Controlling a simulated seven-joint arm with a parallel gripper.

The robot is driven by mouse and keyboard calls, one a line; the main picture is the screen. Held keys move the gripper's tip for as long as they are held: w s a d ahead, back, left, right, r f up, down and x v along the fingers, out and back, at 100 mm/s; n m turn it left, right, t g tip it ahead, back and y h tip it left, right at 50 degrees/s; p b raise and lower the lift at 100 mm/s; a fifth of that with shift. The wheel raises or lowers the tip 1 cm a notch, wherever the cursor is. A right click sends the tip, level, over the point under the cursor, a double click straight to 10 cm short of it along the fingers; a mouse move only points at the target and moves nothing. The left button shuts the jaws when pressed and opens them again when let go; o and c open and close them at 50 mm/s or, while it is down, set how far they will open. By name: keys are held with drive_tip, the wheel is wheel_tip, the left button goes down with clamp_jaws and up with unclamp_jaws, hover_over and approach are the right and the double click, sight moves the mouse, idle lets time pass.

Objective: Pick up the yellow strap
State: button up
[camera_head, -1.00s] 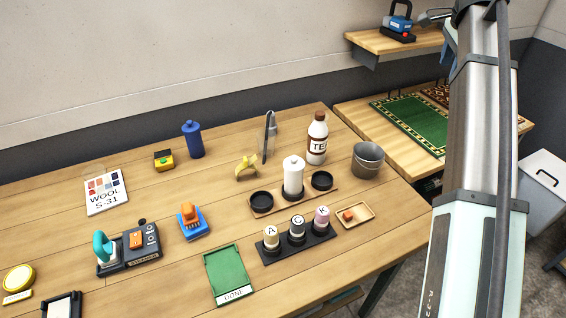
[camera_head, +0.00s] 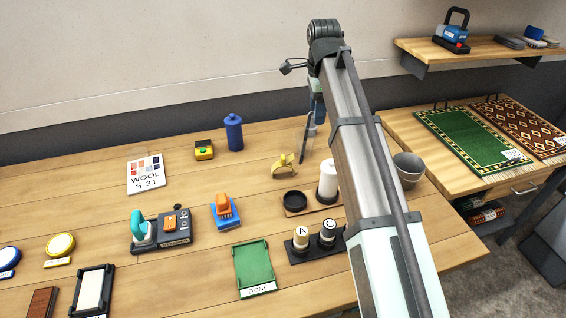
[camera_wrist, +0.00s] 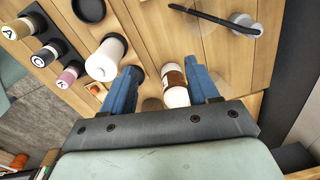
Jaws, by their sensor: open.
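The yellow strap (camera_head: 284,164) is a small bent yellow piece standing on the wooden table, just left of a grey upright tool in the head view. I do not see it in the wrist view. My gripper shows in the wrist view (camera_wrist: 164,82) with two blue fingers spread apart and empty. A white bottle with a brown label (camera_wrist: 174,88) shows between and beyond the fingers. In the head view my gripper (camera_head: 317,104) is high to the right of the strap, mostly hidden behind my arm.
A grey bucket (camera_head: 407,168) stands right of my arm. Table left of the strap is clear.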

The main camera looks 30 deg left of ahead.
drive_tip(key=s+a+f, duration=0.4)
drive_tip(key=s+a, duration=0.2)
drive_tip(key=a, duration=0.1)
hover_over(283, 156)
drive_tip(key=shift+n+g, duration=0.3)
drive_tip(key=f, duration=0.7)
drive_tip(key=shift+s+d+f, duration=0.1)
drive_tip(key=shift+s+d, duration=0.1)
drive_tip(key=shift+s, duration=0.1)
drive_tip(key=shift+w+a+f, duration=0.1)
drive_tip(key=shift+f, duration=1.45)
drive_tip(key=shift+w+a+f, duration=0.1)
drive_tip(key=shift+f, duration=1.45)
clamp_jaws()
drive_tip(key=shift+r, duration=0.15)
